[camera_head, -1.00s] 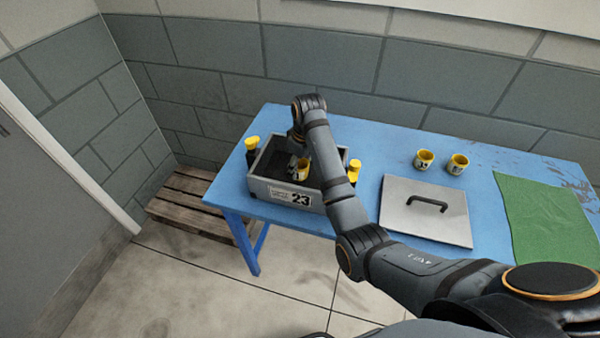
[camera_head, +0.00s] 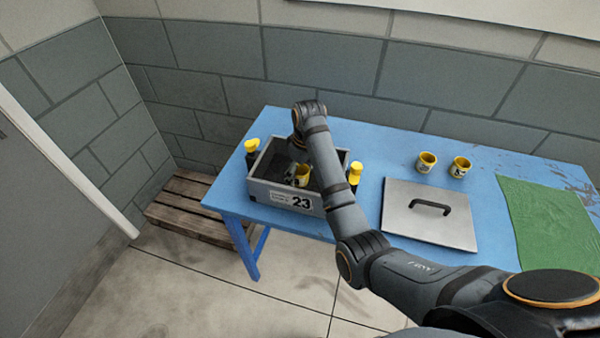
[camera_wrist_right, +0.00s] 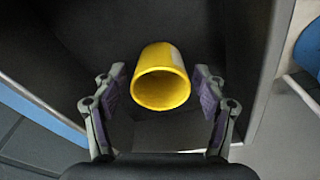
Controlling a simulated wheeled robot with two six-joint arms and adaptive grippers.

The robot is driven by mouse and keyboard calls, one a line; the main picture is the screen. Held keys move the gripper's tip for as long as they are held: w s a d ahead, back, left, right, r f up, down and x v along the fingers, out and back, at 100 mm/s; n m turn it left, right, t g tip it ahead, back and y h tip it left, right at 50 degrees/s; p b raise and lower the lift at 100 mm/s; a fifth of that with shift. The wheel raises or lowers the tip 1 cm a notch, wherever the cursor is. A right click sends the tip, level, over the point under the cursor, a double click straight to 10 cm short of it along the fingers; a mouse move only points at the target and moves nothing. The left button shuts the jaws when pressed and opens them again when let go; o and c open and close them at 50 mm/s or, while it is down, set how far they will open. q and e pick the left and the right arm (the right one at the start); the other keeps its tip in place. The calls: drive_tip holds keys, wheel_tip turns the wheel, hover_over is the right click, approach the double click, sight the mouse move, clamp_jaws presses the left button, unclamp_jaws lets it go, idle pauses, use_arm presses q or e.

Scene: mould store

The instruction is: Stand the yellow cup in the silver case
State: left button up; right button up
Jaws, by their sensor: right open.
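The silver case (camera_head: 264,193), marked 23, stands open on the blue table. A yellow cup (camera_head: 302,175) is inside it; the right wrist view shows this cup (camera_wrist_right: 160,78) against the dark case floor, mouth towards the camera. My right gripper (camera_wrist_right: 162,92) is inside the case with its fingers on either side of the cup. The fingers are open, with small gaps to the cup. In the head view my right arm hides part of the case and cup. Two more yellow cups (camera_head: 426,162) (camera_head: 460,167) stand on the table to the right. My left gripper is not in view.
A grey lid with a black handle (camera_head: 430,230) lies right of the case. A green cloth (camera_head: 545,225) covers the right end. A wooden pallet (camera_head: 185,205) lies on the floor at left.

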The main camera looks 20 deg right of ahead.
wheel_tip(320, 180, up, 3)
drive_tip(key=shift+d+r, duration=0.1)
wheel_tip(320, 180, up, 9)
drive_tip(key=s+p, duration=0.1)
drive_tip(key=p, duration=0.8)
drive_tip(key=shift+d, duration=0.25)
drive_tip(key=shift+s, duration=0.1)
